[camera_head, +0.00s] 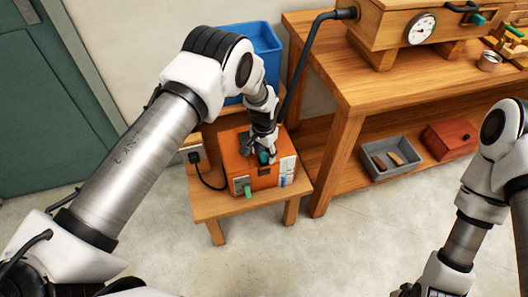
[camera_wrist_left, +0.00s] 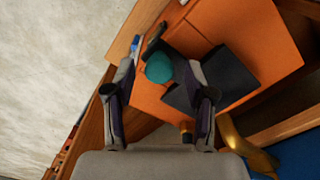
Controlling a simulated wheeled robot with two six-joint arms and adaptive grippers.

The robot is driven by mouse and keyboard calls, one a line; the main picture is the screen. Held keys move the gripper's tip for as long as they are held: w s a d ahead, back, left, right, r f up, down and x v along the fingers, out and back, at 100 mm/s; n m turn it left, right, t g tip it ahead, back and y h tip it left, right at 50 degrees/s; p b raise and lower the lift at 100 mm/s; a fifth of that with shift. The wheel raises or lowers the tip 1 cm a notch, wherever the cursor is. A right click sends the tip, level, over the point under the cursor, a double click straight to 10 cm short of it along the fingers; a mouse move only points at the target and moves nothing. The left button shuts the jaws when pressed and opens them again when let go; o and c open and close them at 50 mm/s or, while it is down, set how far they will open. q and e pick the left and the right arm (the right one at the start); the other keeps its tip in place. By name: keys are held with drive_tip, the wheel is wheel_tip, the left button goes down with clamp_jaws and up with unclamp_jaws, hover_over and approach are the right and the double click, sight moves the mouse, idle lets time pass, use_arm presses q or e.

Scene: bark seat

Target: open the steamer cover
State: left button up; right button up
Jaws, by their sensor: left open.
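An orange box (camera_head: 240,166), likely the steamer, sits on a small wooden stand, with a green lever and white panels on its front. It also shows in the left wrist view (camera_wrist_left: 262,45). A teal round knob (camera_wrist_left: 159,68) with dark parts beside it is on its top. My left gripper (camera_head: 264,156) is above the box top, pointing down. In the left wrist view the fingers of my left gripper (camera_wrist_left: 163,82) are apart, with the knob between or just beyond their tips; contact cannot be told. My right gripper (camera_head: 410,290) shows only partly at the bottom edge.
A blue bin (camera_head: 262,42) stands behind the box. A black hose (camera_head: 297,70) runs up to a wooden chest with a gauge (camera_head: 421,28) on the workbench (camera_head: 350,88). A grey tray (camera_head: 378,170) and a red box (camera_head: 450,138) lie on the lower shelf.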

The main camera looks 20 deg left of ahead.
use_arm(q)
drive_tip(key=shift+r, duration=0.1)
clamp_jaws()
drive_tip(key=s+a+p, duration=0.1)
drive_tip(key=a, duration=0.1)
drive_tip(key=s+a+p, duration=0.1)
drive_tip(key=s+a, duration=0.1)
drive_tip(key=a, duration=0.1)
drive_tip(key=s+a+p, duration=0.1)
drive_tip(key=s+a, duration=0.1)
drive_tip(key=shift+s+a, duration=0.25)
drive_tip(key=shift+a, duration=0.15)
drive_tip(key=shift+s+a, duration=0.1)
drive_tip(key=shift+a, duration=0.05)
unclamp_jaws()
wheel_tip(320, 180, up, 12)
